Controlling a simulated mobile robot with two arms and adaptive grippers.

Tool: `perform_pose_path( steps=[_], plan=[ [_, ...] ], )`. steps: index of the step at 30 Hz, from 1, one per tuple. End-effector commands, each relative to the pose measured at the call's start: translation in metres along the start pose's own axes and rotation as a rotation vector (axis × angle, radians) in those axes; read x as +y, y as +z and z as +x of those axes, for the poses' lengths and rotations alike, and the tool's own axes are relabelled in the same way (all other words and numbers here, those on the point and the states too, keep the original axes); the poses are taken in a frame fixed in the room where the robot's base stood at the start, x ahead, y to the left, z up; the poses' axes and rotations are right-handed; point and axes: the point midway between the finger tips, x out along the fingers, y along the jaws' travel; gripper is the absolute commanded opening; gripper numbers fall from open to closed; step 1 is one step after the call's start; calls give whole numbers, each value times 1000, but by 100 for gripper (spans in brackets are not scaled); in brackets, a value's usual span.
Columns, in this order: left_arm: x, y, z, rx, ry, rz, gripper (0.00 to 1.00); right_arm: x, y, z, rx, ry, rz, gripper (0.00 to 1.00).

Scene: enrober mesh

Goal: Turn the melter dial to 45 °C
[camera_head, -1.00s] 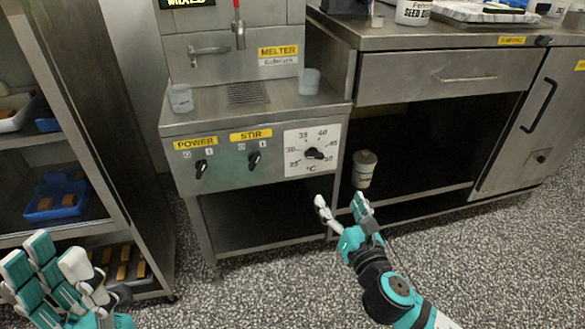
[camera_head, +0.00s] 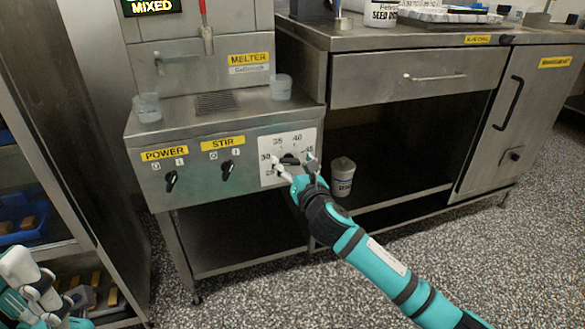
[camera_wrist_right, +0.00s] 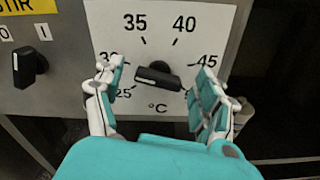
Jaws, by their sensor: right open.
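The melter dial (camera_wrist_right: 158,76) is a black bar knob on a white plate (camera_wrist_right: 160,18) marked from 25 upward in °C. The knob lies nearly level, its right end slightly lower. I cannot tell for sure which end is the pointer. In the right wrist view, my right gripper (camera_wrist_right: 160,69) is open, one finger on each side of the knob with gaps. The right finger hides the scale beyond 45. In the head view, the right gripper (camera_head: 294,163) partly covers the dial plate (camera_head: 287,138). My left gripper (camera_head: 25,290) is partly cut off at the lower left.
Left of the dial are the STIR switch (camera_head: 227,170) and the POWER switch (camera_head: 171,180). Clear cups (camera_head: 147,107) stand on the melter top. A rack (camera_head: 75,150) stands at the left.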

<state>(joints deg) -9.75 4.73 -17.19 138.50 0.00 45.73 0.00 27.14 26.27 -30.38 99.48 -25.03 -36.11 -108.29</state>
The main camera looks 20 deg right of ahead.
Motion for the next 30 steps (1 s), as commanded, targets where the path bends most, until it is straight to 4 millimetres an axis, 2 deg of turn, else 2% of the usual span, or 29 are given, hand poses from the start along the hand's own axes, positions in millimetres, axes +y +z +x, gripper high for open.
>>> perform_pose_path(
  steps=[11,23,24,30],
  plan=[
    [0,0,1,5,3,1,35,0,0,5,0,1,1,72],
    [0,0,1,5,2,0,35,0,0,5,0,1,1,19],
    [0,0,1,5,2,0,35,0,0,5,0,1,1,17],
    [0,-1,4,8,2,0,35,0,1,5,1,1,16,17]
  ],
)
